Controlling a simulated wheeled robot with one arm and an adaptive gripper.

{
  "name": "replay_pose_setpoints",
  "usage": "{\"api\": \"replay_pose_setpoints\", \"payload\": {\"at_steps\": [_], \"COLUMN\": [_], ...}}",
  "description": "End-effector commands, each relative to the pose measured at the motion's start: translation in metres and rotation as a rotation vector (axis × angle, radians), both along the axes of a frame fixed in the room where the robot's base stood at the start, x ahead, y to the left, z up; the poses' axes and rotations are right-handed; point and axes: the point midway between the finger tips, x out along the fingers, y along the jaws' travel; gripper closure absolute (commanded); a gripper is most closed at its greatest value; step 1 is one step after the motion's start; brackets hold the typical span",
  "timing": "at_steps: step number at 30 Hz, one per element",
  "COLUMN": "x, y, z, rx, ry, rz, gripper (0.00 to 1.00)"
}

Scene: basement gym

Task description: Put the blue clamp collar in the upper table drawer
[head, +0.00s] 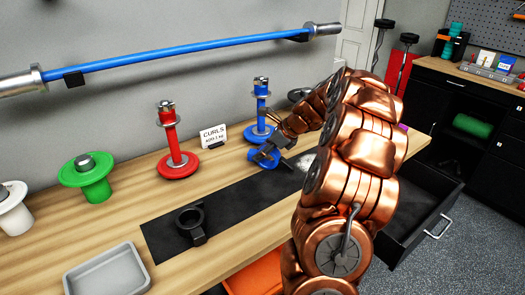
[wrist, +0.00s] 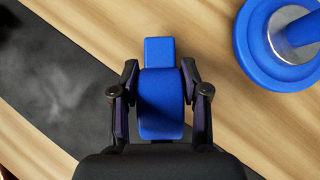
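The blue clamp collar (head: 265,158) is at the back edge of the black mat on the wooden table, beside the base of the blue-handled post. In the wrist view the collar (wrist: 161,105) lies between the two fingers of my gripper (wrist: 160,78), its tab pointing away from my palm. The fingers appear to touch both its sides. My gripper (head: 268,152) is low over the table in the head view; I cannot tell whether the collar is clear of the surface. A black drawer (head: 438,229) stands open at the table's right end, partly hidden by my arm.
A blue post (wrist: 285,42) stands close right of my gripper. Red (head: 178,164) and green (head: 88,180) posts, a sign (head: 213,136), a black collar (head: 190,222) and a grey tray (head: 107,272) are on the table. A blue bar (head: 170,52) hangs above.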

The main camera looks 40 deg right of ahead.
Motion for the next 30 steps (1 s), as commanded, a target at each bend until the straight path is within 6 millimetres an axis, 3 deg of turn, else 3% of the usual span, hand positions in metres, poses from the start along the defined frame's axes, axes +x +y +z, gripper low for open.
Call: {"api": "replay_pose_setpoints", "payload": {"at_steps": [5,17,30], "x": [0.000,-0.002,-0.044], "y": [0.000,-0.001,-0.029], "z": [0.000,0.005,0.062], "rx": [0.000,0.001,-0.001], "ry": [0.000,-0.001,-0.002], "rz": [0.000,0.000,-0.001], "gripper": [0.34,0.34,0.34]}}
